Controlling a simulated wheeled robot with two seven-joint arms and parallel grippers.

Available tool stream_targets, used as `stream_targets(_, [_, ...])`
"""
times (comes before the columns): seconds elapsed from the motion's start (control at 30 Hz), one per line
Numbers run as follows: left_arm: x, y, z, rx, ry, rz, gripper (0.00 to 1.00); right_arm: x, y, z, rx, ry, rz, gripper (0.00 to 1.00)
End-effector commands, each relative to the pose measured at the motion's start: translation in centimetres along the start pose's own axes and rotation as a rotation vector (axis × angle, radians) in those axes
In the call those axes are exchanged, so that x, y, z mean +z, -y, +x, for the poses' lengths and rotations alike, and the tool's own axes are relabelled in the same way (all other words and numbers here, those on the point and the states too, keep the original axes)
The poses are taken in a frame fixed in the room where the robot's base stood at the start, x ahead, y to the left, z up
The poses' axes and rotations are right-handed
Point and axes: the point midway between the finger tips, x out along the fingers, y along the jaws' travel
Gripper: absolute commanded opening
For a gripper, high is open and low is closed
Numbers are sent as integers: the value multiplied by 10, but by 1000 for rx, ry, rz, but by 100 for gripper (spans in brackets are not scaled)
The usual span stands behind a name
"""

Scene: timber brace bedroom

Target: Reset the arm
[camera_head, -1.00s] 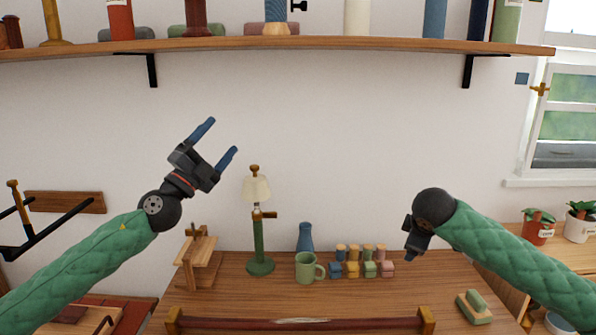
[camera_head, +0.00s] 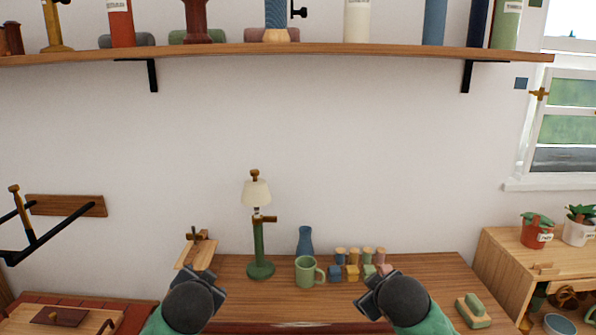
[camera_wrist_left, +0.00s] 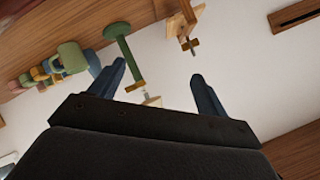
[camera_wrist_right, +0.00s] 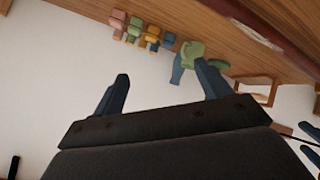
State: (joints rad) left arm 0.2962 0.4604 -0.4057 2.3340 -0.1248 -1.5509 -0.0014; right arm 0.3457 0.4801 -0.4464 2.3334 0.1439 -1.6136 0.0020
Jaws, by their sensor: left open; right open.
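My left gripper (camera_head: 208,282) is low at the front of the wooden desk (camera_head: 445,285), left of the table lamp (camera_head: 258,240). My right gripper (camera_head: 368,295) is low at the front of the desk, in front of the small coloured blocks (camera_head: 352,273). In the right wrist view its jaws (camera_wrist_right: 163,70) are open and empty. Both forearms are near the bottom edge of the head view.
A green mug (camera_head: 305,272) and a blue vase (camera_head: 305,240) stand mid-desk. A small wooden stand (camera_head: 197,252) is at the left, a green-topped block (camera_head: 472,308) at the right. A wall shelf (camera_head: 300,48) runs above.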

Motion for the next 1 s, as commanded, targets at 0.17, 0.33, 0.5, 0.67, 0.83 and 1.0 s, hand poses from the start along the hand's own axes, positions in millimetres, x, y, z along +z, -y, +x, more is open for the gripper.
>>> stream_targets(0.17, [46, -54, -16, 160, 103, -67, 76, 33, 32, -5, -36, 30, 82, 76])
stream_targets(0.33, [82, -96, -34, 279, 163, -130, 76, 68, 61, -10, -71, 74, 158, 76])
stream_targets(0.5, [117, -132, -53, 367, 224, -193, 76, 107, 92, -16, -118, 133, 232, 76])
stream_targets(0.67, [153, -161, -72, 423, 294, -248, 76, 145, 125, -24, -171, 199, 299, 76])
stream_targets(0.83, [193, -192, -94, 474, 380, -302, 76, 187, 162, -36, -228, 280, 366, 76])
stream_targets(1.0, [234, -224, -120, 523, 476, -348, 76, 232, 202, -51, -284, 374, 425, 76])
